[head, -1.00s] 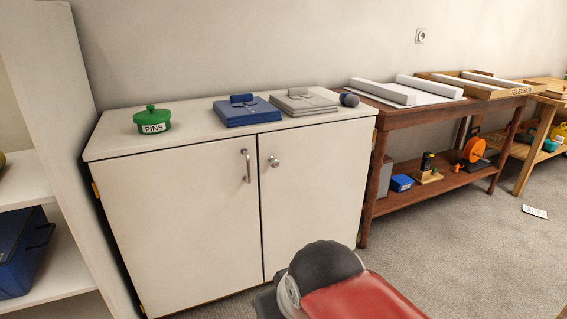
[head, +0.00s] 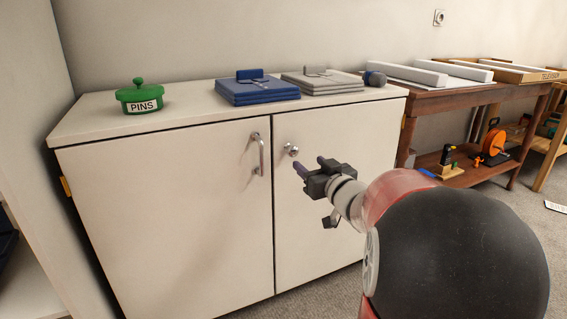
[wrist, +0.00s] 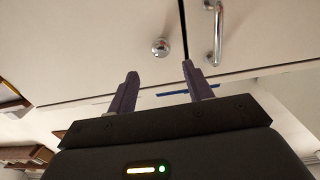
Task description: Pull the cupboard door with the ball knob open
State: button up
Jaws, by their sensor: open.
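The white cupboard has two doors, both shut. The right door (head: 330,240) carries a round metal ball knob (head: 291,150) near its upper left edge; the knob also shows in the wrist view (wrist: 160,47). The left door (head: 165,220) carries a metal bar handle (head: 260,154), seen in the wrist view too (wrist: 214,35). My gripper (head: 311,166) is open and empty in front of the right door, close to the knob. In the wrist view my gripper (wrist: 159,82) has its two fingers apart, with the knob beyond the tips and between their lines. No contact shows.
A brown wooden table (head: 440,101) stands close on the right. Grey carpet (head: 480,194) lies in front.

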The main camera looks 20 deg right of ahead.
aim_at(295, 151)
jog(key=w, duration=0.8)
jog(key=shift+a+b, duration=0.15)
jog(key=shift+b, duration=0.15)
jog(key=shift+s, duration=0.1)
grip_shut()
